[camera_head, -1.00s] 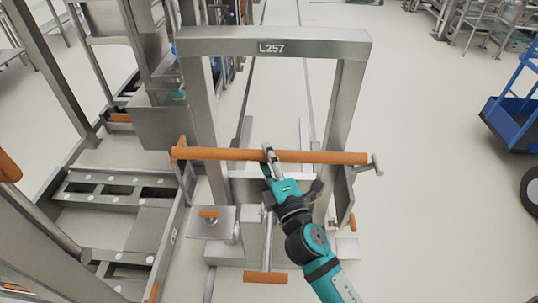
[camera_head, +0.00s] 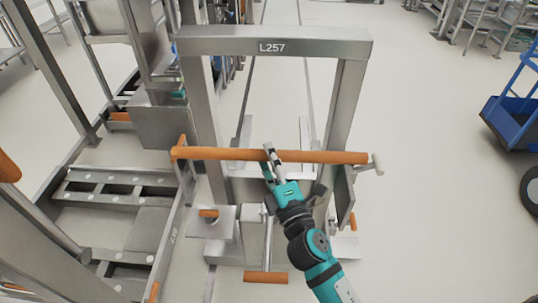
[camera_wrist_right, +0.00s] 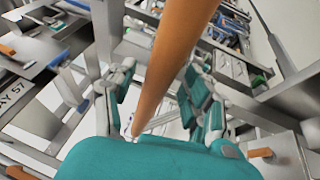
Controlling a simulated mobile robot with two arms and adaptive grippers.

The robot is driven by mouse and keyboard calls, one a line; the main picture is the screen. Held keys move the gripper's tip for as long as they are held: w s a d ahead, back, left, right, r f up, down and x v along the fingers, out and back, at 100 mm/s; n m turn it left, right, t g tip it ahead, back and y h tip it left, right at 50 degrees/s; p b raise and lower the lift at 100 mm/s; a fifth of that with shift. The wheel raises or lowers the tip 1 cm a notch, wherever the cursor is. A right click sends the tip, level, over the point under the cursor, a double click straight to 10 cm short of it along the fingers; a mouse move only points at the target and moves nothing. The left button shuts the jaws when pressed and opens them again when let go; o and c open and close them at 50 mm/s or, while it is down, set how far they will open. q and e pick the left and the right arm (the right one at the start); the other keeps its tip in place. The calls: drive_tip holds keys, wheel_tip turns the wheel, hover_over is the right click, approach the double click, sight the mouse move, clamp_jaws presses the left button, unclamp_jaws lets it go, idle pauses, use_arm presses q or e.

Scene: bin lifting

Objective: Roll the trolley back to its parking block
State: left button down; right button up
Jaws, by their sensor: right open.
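The trolley (camera_head: 270,47) is a grey steel frame labelled L257, standing upright in the middle of the head view. Its orange push bar (camera_head: 220,154) runs across the near side. My right gripper (camera_head: 271,157) is at the middle of this bar. In the right wrist view the orange bar (camera_wrist_right: 168,75) passes between the spread fingers of the open gripper (camera_wrist_right: 157,95). I cannot tell whether either finger touches it. My left gripper is not in view. I cannot make out the parking block with certainty.
A steel rack (camera_head: 110,190) with low rails stands close on the left of the trolley. Below the bar is an orange pedal (camera_head: 265,277). A blue cart (camera_head: 515,118) stands at the right edge. The floor (camera_head: 430,160) between is clear.

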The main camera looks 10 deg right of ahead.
drive_tip(key=v, duration=0.6)
drive_tip(key=shift+s, duration=0.2)
drive_tip(key=shift+c, duration=0.4)
